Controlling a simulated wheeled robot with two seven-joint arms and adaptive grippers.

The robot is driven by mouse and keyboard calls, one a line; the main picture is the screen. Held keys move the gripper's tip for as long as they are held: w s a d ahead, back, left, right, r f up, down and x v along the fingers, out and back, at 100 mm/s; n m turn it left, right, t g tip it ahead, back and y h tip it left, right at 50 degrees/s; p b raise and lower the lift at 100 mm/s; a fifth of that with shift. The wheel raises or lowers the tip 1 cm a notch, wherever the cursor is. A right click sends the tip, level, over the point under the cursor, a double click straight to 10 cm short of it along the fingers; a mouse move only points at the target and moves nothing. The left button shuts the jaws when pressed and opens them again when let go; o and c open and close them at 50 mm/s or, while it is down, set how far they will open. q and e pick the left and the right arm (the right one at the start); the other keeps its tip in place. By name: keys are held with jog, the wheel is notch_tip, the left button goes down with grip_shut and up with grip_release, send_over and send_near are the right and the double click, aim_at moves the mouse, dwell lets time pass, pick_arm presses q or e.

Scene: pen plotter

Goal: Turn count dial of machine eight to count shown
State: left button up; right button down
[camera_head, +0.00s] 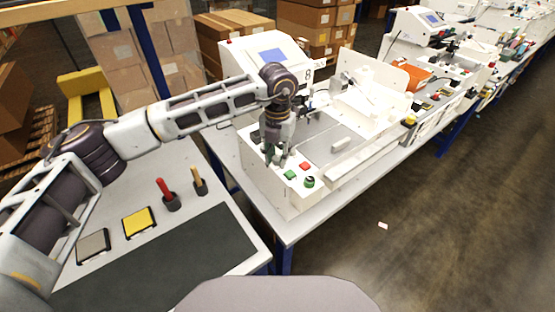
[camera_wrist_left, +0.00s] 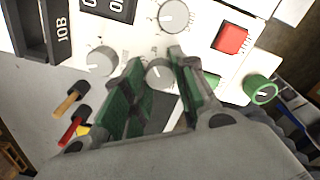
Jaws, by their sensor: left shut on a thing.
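Machine eight (camera_head: 275,187) is a white plotter with an "8" beside its screen. My left gripper (camera_head: 276,160) reaches down to the front left of its control panel. In the left wrist view, my left gripper's green fingers (camera_wrist_left: 157,70) are on both sides of a grey round dial (camera_wrist_left: 158,74) and shut on it. The dial's label is mostly hidden. Two similar dials show, one at the top (camera_wrist_left: 173,16) and one at the left (camera_wrist_left: 100,62). A black number display (camera_wrist_left: 118,8) is cut off by the top edge. My right gripper is not in view.
A red button (camera_head: 304,166), a green button (camera_head: 290,174) and a green knob (camera_head: 309,182) are close to the gripper. The side table has a red-handled tool (camera_head: 165,188), a wooden-handled one (camera_head: 199,182) and a yellow pad (camera_head: 139,222). More machines stand right.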

aim_at(278, 158)
pick_arm(q)
jog(key=shift+m, duration=0.3)
jog(key=shift+m+b, duration=0.6)
jog(key=shift+r, duration=0.1)
jog(key=o, duration=0.8)
jog(key=shift+r, duration=0.65)
notch_tip(278, 158, up, 11)
jog(key=shift+f, duration=0.2)
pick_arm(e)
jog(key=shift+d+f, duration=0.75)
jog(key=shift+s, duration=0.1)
